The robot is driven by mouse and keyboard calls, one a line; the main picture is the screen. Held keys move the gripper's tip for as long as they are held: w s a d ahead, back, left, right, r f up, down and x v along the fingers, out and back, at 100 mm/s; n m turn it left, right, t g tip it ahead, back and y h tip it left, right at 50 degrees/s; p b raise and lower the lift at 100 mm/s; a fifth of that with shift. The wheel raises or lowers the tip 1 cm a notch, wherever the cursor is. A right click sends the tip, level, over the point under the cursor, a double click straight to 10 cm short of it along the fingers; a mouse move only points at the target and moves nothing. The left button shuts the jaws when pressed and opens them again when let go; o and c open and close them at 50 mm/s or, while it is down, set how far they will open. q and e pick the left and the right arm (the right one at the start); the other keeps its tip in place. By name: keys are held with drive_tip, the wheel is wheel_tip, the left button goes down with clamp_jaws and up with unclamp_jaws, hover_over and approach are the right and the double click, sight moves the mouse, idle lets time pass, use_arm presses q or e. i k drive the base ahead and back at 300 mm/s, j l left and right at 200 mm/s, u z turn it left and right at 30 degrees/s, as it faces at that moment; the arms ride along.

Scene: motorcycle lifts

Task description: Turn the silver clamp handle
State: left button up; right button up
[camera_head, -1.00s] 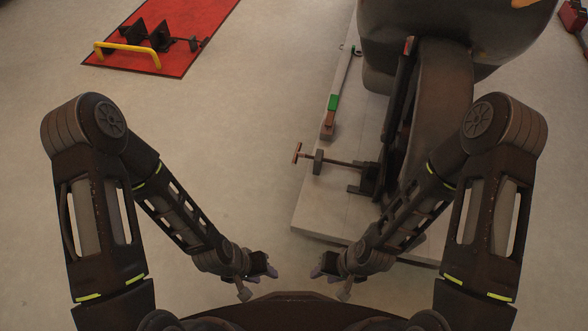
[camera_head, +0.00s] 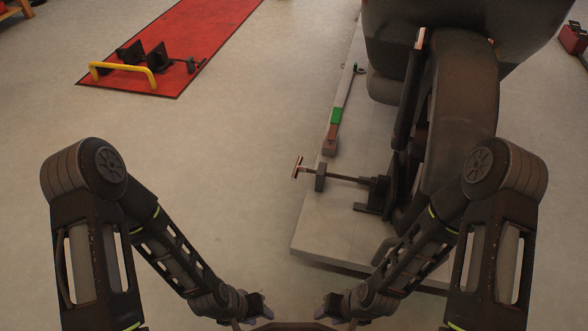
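The clamp handle (camera_head: 298,167) is a small T-shaped bar, lit silver to coppery, at the left end of a thin threaded rod. The rod runs through a dark block (camera_head: 320,177) to the dark wheel clamp (camera_head: 374,190) beside the motorcycle wheel (camera_head: 462,120). My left gripper (camera_head: 262,307) is low in the view, below and left of the handle, well apart from it. My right gripper (camera_head: 328,307) is also low, below and slightly right of the handle, touching nothing visible. Both grippers look empty. Their finger gaps are too small and dark to read.
The pale lift platform (camera_head: 325,235) has its left edge just under the handle. A red platform (camera_head: 205,35) with a yellow bar (camera_head: 122,70) is at far left. The floor between is clear.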

sight(298, 168)
drive_tip(key=z, duration=0.5)
drive_tip(key=i+j+z, duration=0.1)
drive_tip(key=j+z, duration=1.05)
drive_tip(key=j, duration=0.2)
drive_tip(key=k+j+z, duration=0.1)
drive_tip(key=j, duration=1.05)
drive_tip(key=i+l, duration=0.15)
drive_tip(key=l, duration=0.15)
drive_tip(key=i+l, duration=0.15)
drive_tip(key=l, duration=0.15)
